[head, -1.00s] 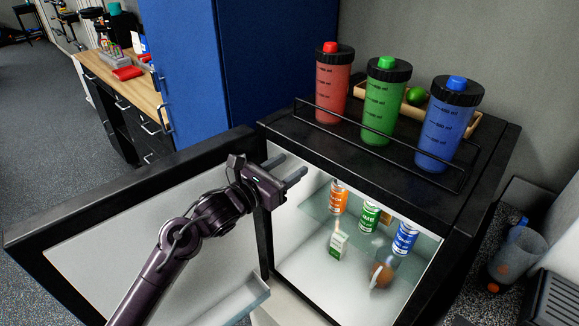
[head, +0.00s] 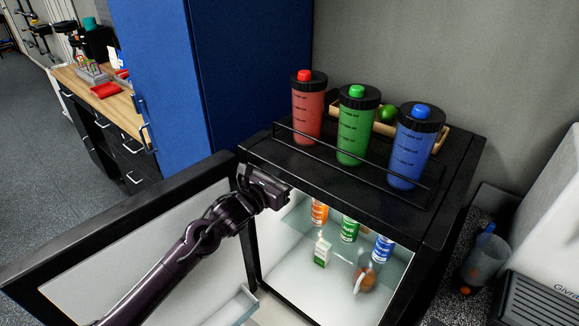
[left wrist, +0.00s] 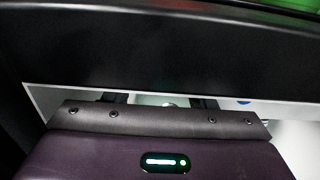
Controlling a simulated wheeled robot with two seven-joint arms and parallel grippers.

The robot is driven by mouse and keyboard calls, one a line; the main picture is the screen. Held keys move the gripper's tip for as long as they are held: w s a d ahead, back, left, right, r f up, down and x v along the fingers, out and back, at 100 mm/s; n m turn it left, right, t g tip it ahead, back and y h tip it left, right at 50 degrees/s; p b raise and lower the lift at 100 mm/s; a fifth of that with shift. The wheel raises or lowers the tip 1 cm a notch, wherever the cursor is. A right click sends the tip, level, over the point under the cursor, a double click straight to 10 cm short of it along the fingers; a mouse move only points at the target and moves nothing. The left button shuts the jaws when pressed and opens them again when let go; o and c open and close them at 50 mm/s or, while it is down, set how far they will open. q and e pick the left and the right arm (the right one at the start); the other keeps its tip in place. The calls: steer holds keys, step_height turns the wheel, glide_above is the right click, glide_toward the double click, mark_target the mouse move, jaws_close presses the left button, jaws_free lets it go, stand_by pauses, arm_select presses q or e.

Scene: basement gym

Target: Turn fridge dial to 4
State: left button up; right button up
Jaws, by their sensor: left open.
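The small black fridge (head: 350,193) stands with its door (head: 130,222) swung open to the left, its white interior (head: 300,262) showing. My left gripper (head: 285,190) is at the upper left of the opening, just under the front edge of the fridge top. Its fingertips are hidden there in the head view. In the left wrist view my left gripper (left wrist: 160,101) is open, its fingers mostly hidden under the black edge. A small pale round thing (left wrist: 170,104) shows between them; I cannot tell if it is the dial. No dial number is readable. My right gripper is not in view.
Inside are an orange can (head: 319,211), a green can (head: 350,229), a blue can (head: 382,248), a small carton (head: 322,252) and a brown item (head: 365,279). Red (head: 308,110), green (head: 356,130) and blue (head: 412,150) bottles stand on top behind a rail.

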arm_select(q)
steer(key=shift+w+d, duration=0.3)
steer(key=shift+w, duration=0.05)
steer(key=shift+c, duration=0.2)
steer(key=c, duration=0.9)
steer(key=shift+m+b, duration=0.7)
steer(key=shift+b, duration=0.45)
steer(key=o, duration=0.9)
steer(key=shift+o, duration=0.2)
